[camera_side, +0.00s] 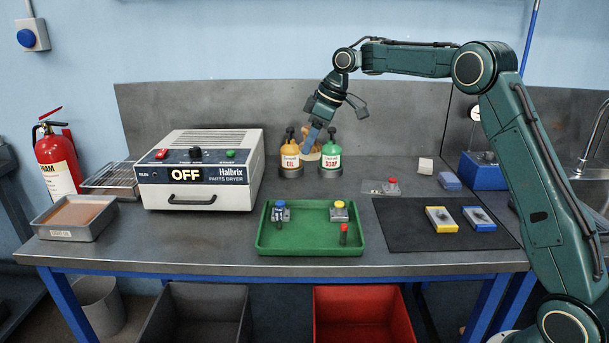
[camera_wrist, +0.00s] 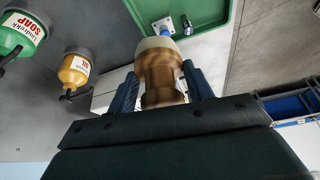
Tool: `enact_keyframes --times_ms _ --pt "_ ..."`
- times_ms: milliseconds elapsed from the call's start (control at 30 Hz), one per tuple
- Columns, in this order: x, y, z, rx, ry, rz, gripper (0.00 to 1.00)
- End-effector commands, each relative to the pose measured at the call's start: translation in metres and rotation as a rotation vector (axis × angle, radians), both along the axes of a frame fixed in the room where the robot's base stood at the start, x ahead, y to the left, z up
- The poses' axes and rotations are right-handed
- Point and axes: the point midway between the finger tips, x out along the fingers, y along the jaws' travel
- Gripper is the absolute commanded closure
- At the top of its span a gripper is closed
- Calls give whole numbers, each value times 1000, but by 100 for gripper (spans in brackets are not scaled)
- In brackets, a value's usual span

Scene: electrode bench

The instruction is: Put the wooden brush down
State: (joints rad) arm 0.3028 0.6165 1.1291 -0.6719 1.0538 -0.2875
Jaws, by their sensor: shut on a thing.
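The wooden brush (camera_wrist: 163,72) is between the two fingers of my gripper (camera_wrist: 160,86) in the wrist view, its pale end pointing away from the wrist. In the side view my gripper (camera_side: 318,133) reaches down behind the bottles, and a tan part of the brush (camera_side: 312,151) shows between them. The bottles partly hide it, so I cannot tell whether it touches the bench.
A parts dryer (camera_side: 200,180) reading OFF is at left. A green tray (camera_side: 310,240) and a dark mat (camera_side: 402,233) lie nearer the front.

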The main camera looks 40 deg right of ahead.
Motion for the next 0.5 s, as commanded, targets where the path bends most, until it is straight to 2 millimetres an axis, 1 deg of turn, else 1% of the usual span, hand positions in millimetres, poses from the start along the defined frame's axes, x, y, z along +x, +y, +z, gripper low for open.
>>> enact_keyframes --times_ms 500 --pt "-1 0 -95 -2 5 -1 72"
